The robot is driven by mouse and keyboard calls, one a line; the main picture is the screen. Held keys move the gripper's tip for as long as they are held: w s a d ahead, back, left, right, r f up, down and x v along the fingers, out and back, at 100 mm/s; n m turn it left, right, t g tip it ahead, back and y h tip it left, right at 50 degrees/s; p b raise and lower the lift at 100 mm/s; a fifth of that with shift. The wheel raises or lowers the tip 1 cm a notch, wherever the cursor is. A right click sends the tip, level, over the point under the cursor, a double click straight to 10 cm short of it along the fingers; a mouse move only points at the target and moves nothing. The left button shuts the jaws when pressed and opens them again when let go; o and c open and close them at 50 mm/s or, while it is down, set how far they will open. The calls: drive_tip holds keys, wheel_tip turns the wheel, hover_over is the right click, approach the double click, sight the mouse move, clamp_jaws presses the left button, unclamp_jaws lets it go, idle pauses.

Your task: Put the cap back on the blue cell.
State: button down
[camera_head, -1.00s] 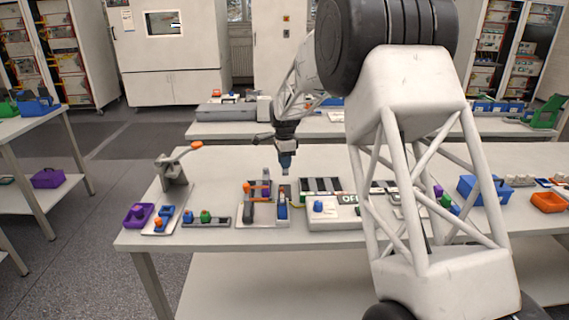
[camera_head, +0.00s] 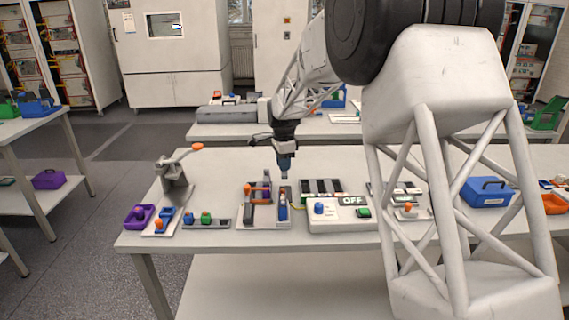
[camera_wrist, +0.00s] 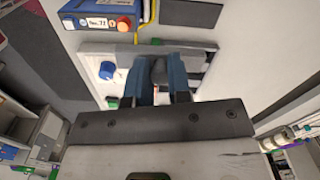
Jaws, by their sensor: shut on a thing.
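My gripper (camera_head: 285,172) hangs above the rear of the table, tips down. In the wrist view its two blue fingers (camera_wrist: 162,90) are closed around a small dark thing, mostly hidden; I cannot tell whether it is the cap. A blue cell (camera_head: 283,206) stands in the right part of a light tray (camera_head: 254,223), below and in front of my gripper. In the wrist view a blue body with a white label and a round orange-red part (camera_wrist: 123,23) shows at the upper left, apart from the fingers.
Right of the tray is a white box (camera_head: 331,227) with a blue knob, green button and OFF sign. A slotted dark rack (camera_head: 320,187) lies behind it. An orange-handled press (camera_head: 175,178), purple tray (camera_head: 132,223) and capped rail (camera_head: 221,222) stand left. A yellow cable (camera_wrist: 140,22) runs near the cell.

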drive_tip(key=s+r, duration=0.3)
drive_tip(key=s, duration=0.5)
drive_tip(key=shift+a, duration=0.35)
drive_tip(key=shift+f, duration=0.1)
drive_tip(key=shift+f, duration=3)
drive_tip(key=shift+f, duration=0.65)
idle(0.9)
idle(0.4)
drive_tip(key=c, duration=1)
unclamp_jaws()
drive_tip(key=shift+o, duration=0.6)
drive_tip(key=o, duration=0.4)
